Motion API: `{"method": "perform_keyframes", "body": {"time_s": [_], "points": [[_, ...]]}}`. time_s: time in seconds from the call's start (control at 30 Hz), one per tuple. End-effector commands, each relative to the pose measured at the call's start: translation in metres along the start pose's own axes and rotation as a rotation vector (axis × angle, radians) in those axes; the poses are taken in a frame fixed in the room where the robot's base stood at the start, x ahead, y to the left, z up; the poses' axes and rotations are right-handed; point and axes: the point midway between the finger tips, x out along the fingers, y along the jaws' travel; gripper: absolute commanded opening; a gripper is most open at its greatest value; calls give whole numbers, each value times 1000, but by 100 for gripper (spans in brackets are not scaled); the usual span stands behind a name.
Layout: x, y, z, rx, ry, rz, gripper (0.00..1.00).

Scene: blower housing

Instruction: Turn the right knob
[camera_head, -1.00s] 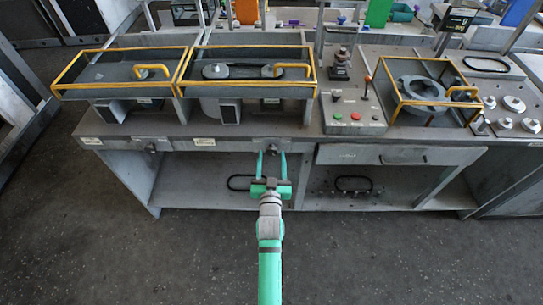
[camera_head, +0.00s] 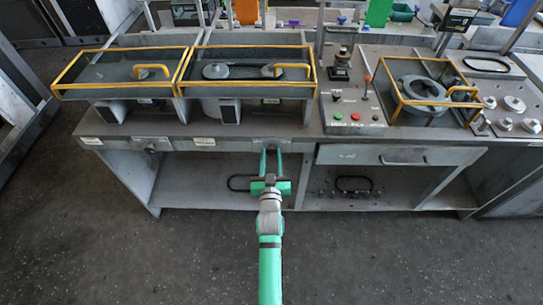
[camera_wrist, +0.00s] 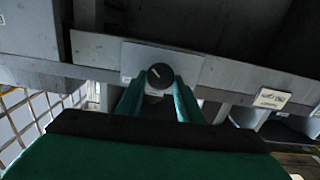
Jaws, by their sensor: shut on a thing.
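The right knob (camera_wrist: 160,76) is a dark round dial with a pale pointer line, set on a grey plate on the front panel of the bench. The pointer line is tilted, not upright. My gripper (camera_head: 271,151) reaches the panel from the front, and its green fingers hide most of this knob in the head view. In the wrist view, the fingers of my gripper (camera_wrist: 160,88) stand on both sides of the knob and are shut on it. The left knob (camera_head: 151,147) sits apart on the same front panel.
Two yellow-railed covers (camera_head: 245,71) stand on the bench above. An open shelf (camera_head: 205,190) lies below. The floor in front is clear.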

Motion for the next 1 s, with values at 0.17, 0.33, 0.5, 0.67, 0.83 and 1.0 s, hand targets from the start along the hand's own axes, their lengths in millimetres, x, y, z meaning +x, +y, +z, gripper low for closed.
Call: {"method": "perform_keyframes", "body": {"time_s": [0.17, 0.33, 0.5, 0.67, 0.83, 1.0], "points": [[0, 0, 0, -17, 0, 0, 11], [0, 0, 0, -16, 0, 0, 43], [0, 0, 0, -16, 0, 0, 52], [0, 0, 0, -15, 0, 0, 52], [-10, 0, 1, -15, -1, 0, 52], [-36, 0, 1, -15, -2, 0, 52]]}}
